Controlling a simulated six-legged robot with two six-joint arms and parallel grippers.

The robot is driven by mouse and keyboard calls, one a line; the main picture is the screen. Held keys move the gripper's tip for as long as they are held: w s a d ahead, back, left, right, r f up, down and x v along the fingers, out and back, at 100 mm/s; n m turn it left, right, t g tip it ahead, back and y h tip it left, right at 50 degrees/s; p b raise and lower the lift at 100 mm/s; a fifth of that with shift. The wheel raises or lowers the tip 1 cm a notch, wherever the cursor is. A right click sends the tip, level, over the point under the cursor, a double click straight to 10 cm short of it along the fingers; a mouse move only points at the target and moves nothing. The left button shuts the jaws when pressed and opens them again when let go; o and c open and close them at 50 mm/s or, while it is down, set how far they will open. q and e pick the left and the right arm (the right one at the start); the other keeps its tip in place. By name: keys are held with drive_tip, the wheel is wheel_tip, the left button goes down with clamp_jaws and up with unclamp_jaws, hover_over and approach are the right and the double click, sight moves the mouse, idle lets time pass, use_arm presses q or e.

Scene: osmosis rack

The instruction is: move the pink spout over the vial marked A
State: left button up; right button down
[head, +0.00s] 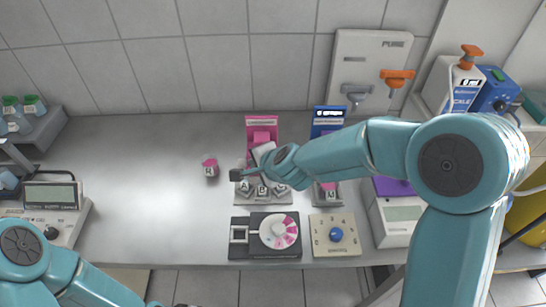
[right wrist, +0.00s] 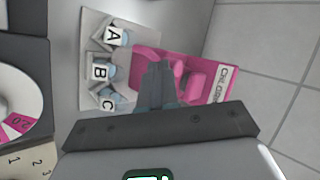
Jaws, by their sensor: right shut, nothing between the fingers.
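The pink dispenser stand (head: 262,122) is against the back wall, and its pink body also shows in the right wrist view (right wrist: 215,80). In front of it vials marked A (right wrist: 113,35), B (right wrist: 100,72) and C (right wrist: 106,99) stand in a row on a pale base. In the head view vial A (head: 246,190) is the leftmost. The pink spout (right wrist: 178,68) is beside my right fingers and partly hidden by them; I cannot tell exactly which vial it is over. My right gripper (head: 236,174) is shut and empty, near the vials. My left gripper is out of view.
A loose vial with a pink top (head: 210,169) stands left of the stand. A dial unit (head: 279,231) and a beige panel with a blue knob (head: 336,234) are in front. A blue stand (head: 328,118) is to the right.

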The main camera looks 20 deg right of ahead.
drive_tip(key=shift+w+a, duration=0.25)
drive_tip(key=shift+a, duration=0.35)
drive_tip(key=shift+a, duration=0.1)
drive_tip(key=shift+d, duration=0.2)
